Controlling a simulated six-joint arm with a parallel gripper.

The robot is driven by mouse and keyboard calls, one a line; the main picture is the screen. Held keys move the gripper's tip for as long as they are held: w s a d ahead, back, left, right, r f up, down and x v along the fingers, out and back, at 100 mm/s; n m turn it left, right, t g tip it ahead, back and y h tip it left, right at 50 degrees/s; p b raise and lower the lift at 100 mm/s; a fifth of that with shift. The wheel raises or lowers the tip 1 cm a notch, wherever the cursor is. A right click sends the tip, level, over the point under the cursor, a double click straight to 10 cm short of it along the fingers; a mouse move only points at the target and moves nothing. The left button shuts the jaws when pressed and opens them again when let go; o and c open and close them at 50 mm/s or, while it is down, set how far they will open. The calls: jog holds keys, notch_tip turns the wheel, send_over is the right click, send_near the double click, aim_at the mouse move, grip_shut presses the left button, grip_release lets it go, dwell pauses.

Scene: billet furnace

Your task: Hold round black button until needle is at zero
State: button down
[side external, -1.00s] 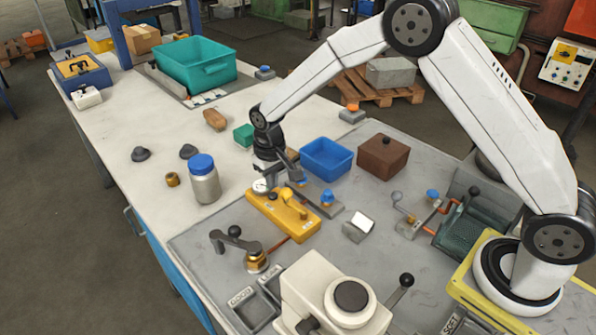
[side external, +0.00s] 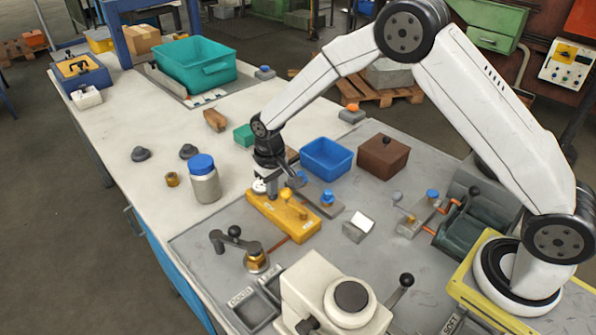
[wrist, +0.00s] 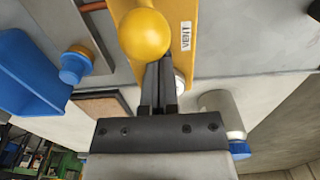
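A yellow block (side external: 297,228) lies on the bench with a round white gauge (side external: 259,186) at its far-left end. A yellow ball-topped lever (side external: 286,194) stands on it. My gripper (side external: 272,194) points down over the block between gauge and lever. In the wrist view, my gripper's dark fingers (wrist: 158,88) are together, with nothing seen between them. The yellow ball (wrist: 145,34) and a "VENT" label (wrist: 186,36) are beyond them. A sliver of the gauge (wrist: 180,85) shows beside the fingers; its needle cannot be read. The black button is hidden; contact with it cannot be told.
A blue bin (side external: 326,158) and a brown box (side external: 383,157) stand behind the block. A blue knob (side external: 327,197) is close on its right. A blue-capped jar (side external: 205,184) stands to the left, and a black-handled valve (side external: 237,240) in front.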

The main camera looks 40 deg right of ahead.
jog(key=shift+f, duration=0.35)
jog(key=shift+r, duration=0.1)
dwell(1.3)
jog(key=shift+r, duration=0.8)
jog(key=shift+r, duration=2.5)
jog(key=shift+s+d+r, duration=0.2)
jog(key=shift+s+d, duration=0.1)
jog(key=shift+s, duration=0.1)
jog(key=s+d+r+t, duration=0.1)
jog(key=s+d, duration=0.3)
jog(key=s, duration=0.6)
jog(key=s+d+r+t, duration=0.1)
jog(key=s+d, duration=0.3)
jog(key=s, duration=0.7)
jog(key=shift+r+t, duration=0.3)
jog(key=shift+r, duration=0.15)
